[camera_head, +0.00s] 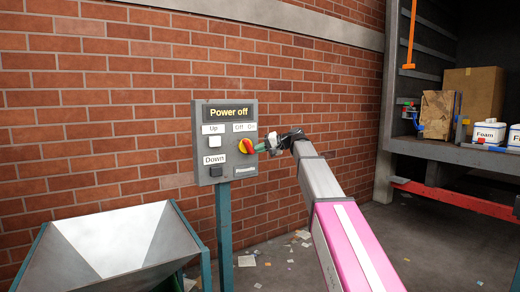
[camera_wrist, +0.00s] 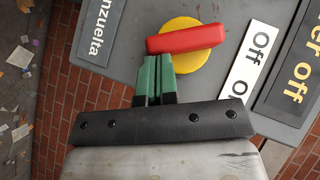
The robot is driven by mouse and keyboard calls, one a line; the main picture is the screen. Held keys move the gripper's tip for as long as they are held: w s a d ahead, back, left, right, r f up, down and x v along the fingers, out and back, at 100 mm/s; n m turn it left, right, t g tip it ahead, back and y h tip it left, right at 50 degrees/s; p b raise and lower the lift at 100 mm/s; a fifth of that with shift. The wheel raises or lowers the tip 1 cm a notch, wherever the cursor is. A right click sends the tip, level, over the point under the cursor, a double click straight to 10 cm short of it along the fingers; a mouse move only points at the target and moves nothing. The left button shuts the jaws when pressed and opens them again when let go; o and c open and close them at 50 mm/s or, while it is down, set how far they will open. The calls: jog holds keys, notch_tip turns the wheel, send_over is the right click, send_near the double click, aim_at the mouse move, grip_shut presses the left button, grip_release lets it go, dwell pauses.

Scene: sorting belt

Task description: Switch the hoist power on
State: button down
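The grey control panel (camera_head: 202,172) stands on a teal post in front of the brick wall, and its display (camera_head: 229,112) reads "Power off". A rotary switch with a red handle (camera_head: 248,145) on a yellow disc (camera_head: 241,150) sits under the "Off" and "On" labels. In the wrist view the red handle (camera_wrist: 186,38) lies across the yellow disc (camera_wrist: 190,65). My gripper (camera_head: 262,147) is at the switch from the right. Its green fingers (camera_wrist: 157,60) are together, with their tips at the handle's side; whether they touch it I cannot tell.
The panel also has a white "Up" button (camera_head: 218,140) and a dark "Down" button (camera_head: 215,171). A metal hopper (camera_head: 120,240) stands at the lower left. A shelf with boxes (camera_head: 470,90) is at the right. Paper scraps litter the floor.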

jog(key=a+f+m+t+y, duration=0.1)
jog(key=m+y, duration=0.1)
jog(key=m, duration=0.1)
jog(key=s+f+m+t+y, duration=0.1)
jog(key=m+y, duration=0.2)
jog(key=a+f+m+t+y, duration=0.1)
jog(key=m+y, duration=0.2)
jog(key=m, duration=0.1)
jog(key=shift+s+a+f, duration=0.25)
jog(key=shift+s+a, duration=0.1)
jog(key=shift+s, duration=0.05)
jog(key=shift+a, duration=0.1)
dwell(0.6)
jog(key=shift+f, duration=0.1)
jog(key=w+f+v, duration=0.1)
jog(key=w+v, duration=0.1)
jog(key=v, duration=1.1)
jog(key=shift+a+f, duration=0.15)
jog(key=shift+f, duration=0.25)
